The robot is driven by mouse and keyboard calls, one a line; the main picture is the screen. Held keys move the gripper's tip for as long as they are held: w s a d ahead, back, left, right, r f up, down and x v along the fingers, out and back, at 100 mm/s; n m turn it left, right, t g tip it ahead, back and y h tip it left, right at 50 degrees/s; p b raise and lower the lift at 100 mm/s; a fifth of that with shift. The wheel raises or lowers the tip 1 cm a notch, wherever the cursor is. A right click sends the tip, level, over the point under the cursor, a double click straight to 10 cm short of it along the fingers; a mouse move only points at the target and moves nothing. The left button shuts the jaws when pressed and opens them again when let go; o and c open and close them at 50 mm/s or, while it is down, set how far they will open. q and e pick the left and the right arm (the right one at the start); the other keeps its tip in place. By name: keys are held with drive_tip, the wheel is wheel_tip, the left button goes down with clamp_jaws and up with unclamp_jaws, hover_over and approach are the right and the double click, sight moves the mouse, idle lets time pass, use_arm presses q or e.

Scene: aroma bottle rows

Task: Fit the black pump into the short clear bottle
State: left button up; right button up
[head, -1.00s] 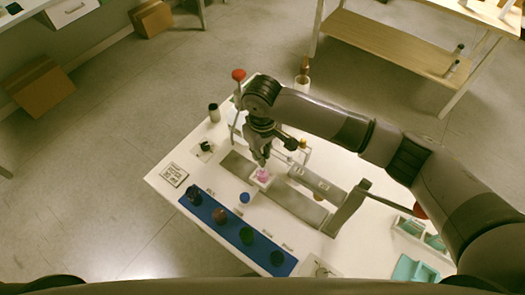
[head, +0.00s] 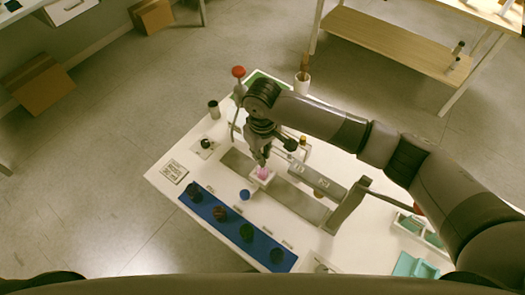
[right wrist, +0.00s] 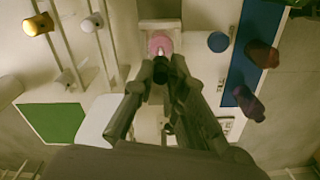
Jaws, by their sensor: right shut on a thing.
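My right gripper (head: 264,161) points down over the table, its fingertips just above a small pink bottle (head: 263,174), which sits on a white block. In the right wrist view the fingers (right wrist: 160,68) are shut on a small dark piece (right wrist: 168,58), apparently the black pump. It lies against the pink bottle (right wrist: 160,42) in that view. I cannot tell whether they touch or how far the piece sits in the neck. The pink bottle looks like the short clear bottle with pink contents. My left gripper is not in view.
A blue mat (head: 270,247) with several dark, red and green bottles lies at the front. A blue round piece (head: 245,195) stands between mat and block. A black piece sits on a white pad (head: 201,151). A grey raised frame (head: 345,207) stands right of the block.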

drive_tip(key=shift+f, duration=0.3)
idle(0.4)
drive_tip(key=shift+f, duration=0.6)
drive_tip(key=shift+f+p, duration=0.3)
drive_tip(key=shift+f, duration=0.35)
idle(1.0)
drive_tip(key=shift+p, duration=0.45)
idle(0.4)
drive_tip(key=o, duration=0.8)
drive_tip(key=shift+o, duration=0.6)
